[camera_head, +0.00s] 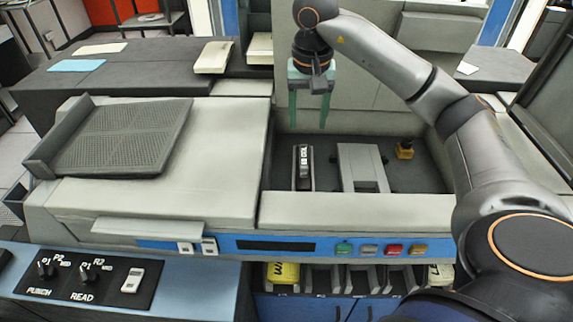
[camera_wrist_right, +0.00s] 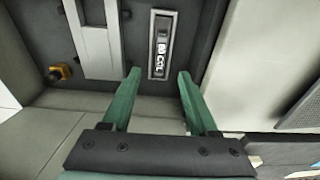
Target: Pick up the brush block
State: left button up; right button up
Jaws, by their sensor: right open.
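A small dark block with white lettering, apparently the brush block (camera_head: 303,160), sits in a narrow light-framed slot in the machine's dark recess. It also shows in the right wrist view (camera_wrist_right: 161,47), upper middle, just beyond the fingertips. My right gripper (camera_head: 308,122) has two green fingers pointing down above and slightly behind the block. In the right wrist view the gripper (camera_wrist_right: 158,73) is open, with nothing between its fingers, and the block lines up roughly with the gap. My left gripper is not in view.
The light machine cover (camera_head: 180,190) rises on the left, carrying a perforated tray (camera_head: 125,140). A front ledge with colored buttons (camera_head: 393,249) borders the recess.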

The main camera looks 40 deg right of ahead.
jog(key=f, duration=0.2)
jog(key=b, duration=0.3)
send_over(304, 155)
jog(key=s+a, duration=0.1)
jog(key=f, duration=0.6)
jog(key=shift+s+a, duration=0.2)
jog(key=shift+w+f, duration=0.1)
jog(key=shift+f, duration=0.35)
jog(key=f, duration=0.1)
jog(key=d+f, duration=0.1)
jog(key=f, duration=0.1)
jog(key=w+f+b, duration=0.1)
jog(key=f, duration=0.1)
jog(key=shift+d, duration=0.15)
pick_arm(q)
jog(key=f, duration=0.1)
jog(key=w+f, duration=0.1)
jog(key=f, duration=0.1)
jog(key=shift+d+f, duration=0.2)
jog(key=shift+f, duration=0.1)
pick_arm(e)
jog(key=shift+r, duration=0.1)
grip_shut()
